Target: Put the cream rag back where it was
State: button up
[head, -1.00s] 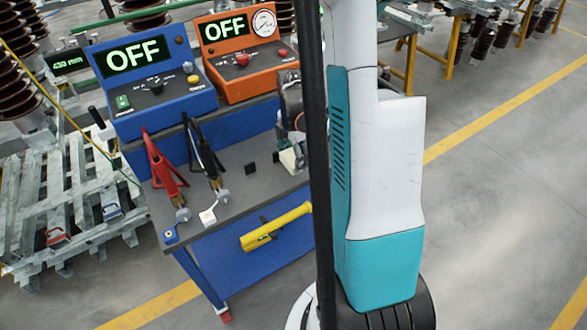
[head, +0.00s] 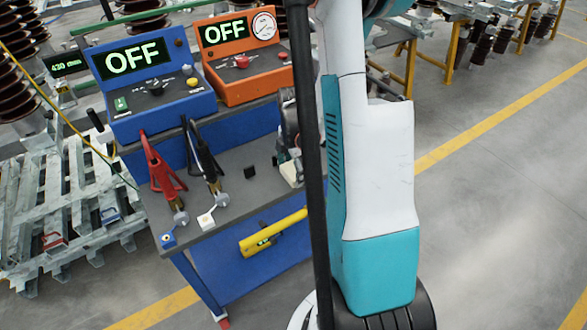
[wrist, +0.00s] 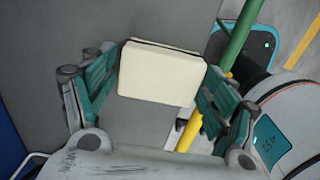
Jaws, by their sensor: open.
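The cream rag (wrist: 158,76) shows in the wrist view as a flat, folded, cream rectangle with a dark line along its top edge. It lies over the grey surface, between the two teal-and-grey fingers of my gripper (wrist: 160,82). The fingers are spread, one at each side of the rag; I cannot tell whether they touch it. In the head view my gripper (head: 288,138) is at the right end of the trolley's grey top (head: 235,185), mostly hidden by my arm. A small pale patch below it there may be the rag.
A red clamp (head: 160,172) and a black clamp (head: 206,165) stand on the trolley top. A small dark block (head: 250,172) lies between them and my gripper. Blue (head: 155,85) and orange (head: 245,65) instruments stand behind. A yellow tool (head: 272,233) is on the trolley's front side.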

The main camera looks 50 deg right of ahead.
aim_at(294, 170)
notch_tip(294, 170, up, 12)
jog(key=p, duration=0.4)
dwell(0.3)
